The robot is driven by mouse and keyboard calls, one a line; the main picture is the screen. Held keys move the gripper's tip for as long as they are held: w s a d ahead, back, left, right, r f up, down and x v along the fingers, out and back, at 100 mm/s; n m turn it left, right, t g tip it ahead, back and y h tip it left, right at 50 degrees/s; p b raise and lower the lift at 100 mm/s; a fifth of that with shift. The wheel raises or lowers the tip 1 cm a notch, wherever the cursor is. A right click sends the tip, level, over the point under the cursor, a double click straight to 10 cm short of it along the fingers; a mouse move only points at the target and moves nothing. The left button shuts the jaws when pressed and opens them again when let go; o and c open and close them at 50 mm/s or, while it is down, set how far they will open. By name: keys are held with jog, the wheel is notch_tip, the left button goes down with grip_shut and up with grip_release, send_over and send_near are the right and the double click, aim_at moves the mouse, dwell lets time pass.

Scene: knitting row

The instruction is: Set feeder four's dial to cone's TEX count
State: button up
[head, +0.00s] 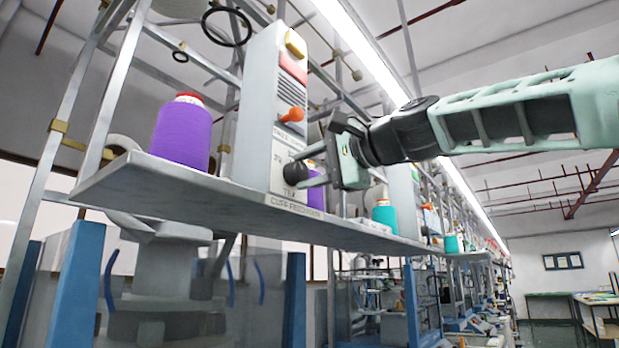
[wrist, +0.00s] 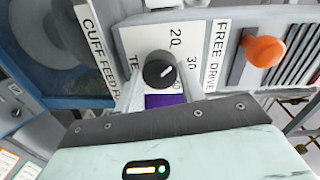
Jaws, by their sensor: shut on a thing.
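The dial is a dark round knob (wrist: 160,70) with a short white pointer mark, on a white scale plate (wrist: 130,40) marked 20 and 30. In the wrist view its mark points right and slightly up, towards the 30 side. My gripper (wrist: 158,84) is shut on the dial, a finger on either side; in the head view it (head: 304,176) reaches the dial (head: 294,173) from the right.
An orange knob (head: 292,114) sits above the dial on the box, beside a "FREE DRIVE" label, with red and yellow parts higher up. The grey shelf (head: 130,184) runs under box and cones. A teal cone (head: 384,214) stands farther along it.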

jog(key=shift+f+n+b, duration=0.2)
jog(key=shift+n+b, duration=0.55)
jog(key=shift+n, duration=0.85)
jog(key=o, duration=1)
jog(key=shift+r, duration=0.1)
jog(key=b+v, duration=0.6)
jog(key=v, duration=1.1)
jog(key=shift+s+d, duration=0.1)
jog(key=shift+s, duration=0.15)
